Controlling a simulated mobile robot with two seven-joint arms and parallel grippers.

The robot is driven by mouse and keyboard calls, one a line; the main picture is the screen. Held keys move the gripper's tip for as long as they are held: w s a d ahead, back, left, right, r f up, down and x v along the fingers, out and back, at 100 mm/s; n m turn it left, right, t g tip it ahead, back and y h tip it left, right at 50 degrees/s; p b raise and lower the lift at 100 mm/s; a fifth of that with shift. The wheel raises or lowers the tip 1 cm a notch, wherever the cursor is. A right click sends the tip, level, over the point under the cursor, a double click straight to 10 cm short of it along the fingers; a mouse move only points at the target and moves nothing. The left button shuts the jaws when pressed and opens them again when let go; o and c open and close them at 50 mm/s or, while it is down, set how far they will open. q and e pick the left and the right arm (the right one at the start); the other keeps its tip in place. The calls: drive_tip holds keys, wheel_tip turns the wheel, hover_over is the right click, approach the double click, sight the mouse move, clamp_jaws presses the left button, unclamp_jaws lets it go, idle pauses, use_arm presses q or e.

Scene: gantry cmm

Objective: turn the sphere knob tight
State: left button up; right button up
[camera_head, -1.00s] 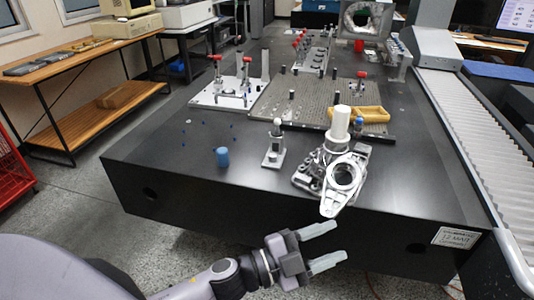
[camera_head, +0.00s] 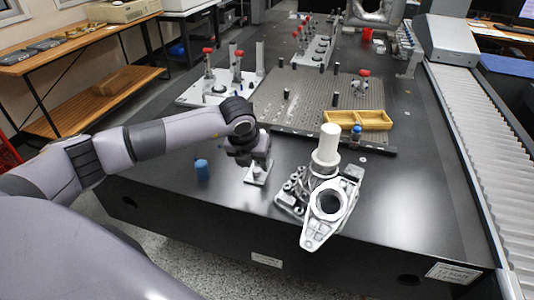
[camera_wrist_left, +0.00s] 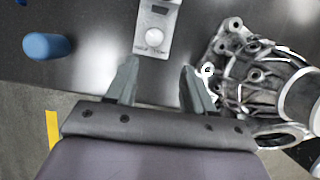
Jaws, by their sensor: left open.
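The sphere knob (camera_wrist_left: 154,38) is a pale ball on a small light grey stand (camera_wrist_left: 160,15), seen in the left wrist view just beyond my fingertips. In the head view the ball is hidden behind my left wrist, and only the stand's base (camera_head: 258,173) shows clearly. My left gripper (camera_wrist_left: 158,78) is open, one finger on each side of the line to the knob, with nothing between the fingers. In the head view it (camera_head: 255,155) hangs over the stand, mostly covered by my wrist. My right gripper is not in view.
A metal casting (camera_head: 325,205) with a white cylinder (camera_head: 327,145) lies close on the right. Behind are a perforated plate (camera_head: 320,95) and a yellow tray (camera_head: 372,121). The dark table's front left is bare.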

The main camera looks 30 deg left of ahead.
sight(256, 170)
use_arm(q)
drive_tip(key=shift+w+a+f, duration=0.3)
drive_tip(key=shift+w+f, duration=0.25)
drive_tip(key=shift+f, duration=0.45)
drive_tip(key=shift+w+a+f, duration=0.35)
drive_tip(key=shift+w+f, duration=0.25)
drive_tip(key=shift+f, duration=0.4)
drive_tip(key=shift+w+a+f, duration=0.3)
drive_tip(key=shift+w+f, duration=0.25)
drive_tip(key=shift+f, duration=0.45)
clamp_jaws()
